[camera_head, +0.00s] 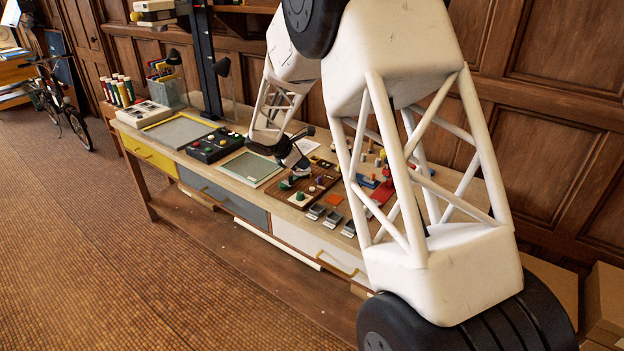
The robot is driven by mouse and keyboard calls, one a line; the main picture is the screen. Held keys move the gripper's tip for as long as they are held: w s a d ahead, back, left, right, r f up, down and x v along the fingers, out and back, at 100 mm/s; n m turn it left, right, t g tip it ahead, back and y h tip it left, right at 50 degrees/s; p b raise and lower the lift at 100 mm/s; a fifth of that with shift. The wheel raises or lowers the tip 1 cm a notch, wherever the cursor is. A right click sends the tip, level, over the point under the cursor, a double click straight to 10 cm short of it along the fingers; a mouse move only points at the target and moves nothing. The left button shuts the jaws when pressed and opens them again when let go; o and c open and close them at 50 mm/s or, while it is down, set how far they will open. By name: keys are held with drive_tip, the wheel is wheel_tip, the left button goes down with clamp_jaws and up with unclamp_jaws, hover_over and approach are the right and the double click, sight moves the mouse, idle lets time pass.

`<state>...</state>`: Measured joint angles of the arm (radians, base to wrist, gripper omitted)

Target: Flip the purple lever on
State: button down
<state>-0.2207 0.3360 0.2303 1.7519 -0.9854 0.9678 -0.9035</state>
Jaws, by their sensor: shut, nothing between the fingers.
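I cannot make out a purple lever in this view; it may be hidden behind my arm or too small to tell. My gripper (298,172) is small and dark in the picture, low over the workbench (268,196). It is shut with nothing between its fingers. It is at the near left of a brown board (318,187) that carries small coloured pieces. I cannot tell whether it touches anything. Several small grey devices (316,211) stand along the bench's front edge, to the right of my gripper.
A green-grey framed panel (250,170) lies left of my gripper, then a black box with coloured buttons (214,146) and a larger grey board (180,132). Red and blue items (381,192) stand on the right, partly behind my arm. The floor in front is clear.

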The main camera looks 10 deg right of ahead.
sight(318, 181)
drive_tip(key=w+a+f+n, duration=0.2)
drive_tip(key=w+f, duration=0.3)
drive_tip(key=shift+a+f+t+h, duration=0.15)
drive_tip(key=shift+a+t+h, duration=0.15)
drive_tip(key=shift+t, duration=0.1)
drive_tip(key=shift+d+f, duration=0.1)
drive_tip(key=shift+x, duration=4.85)
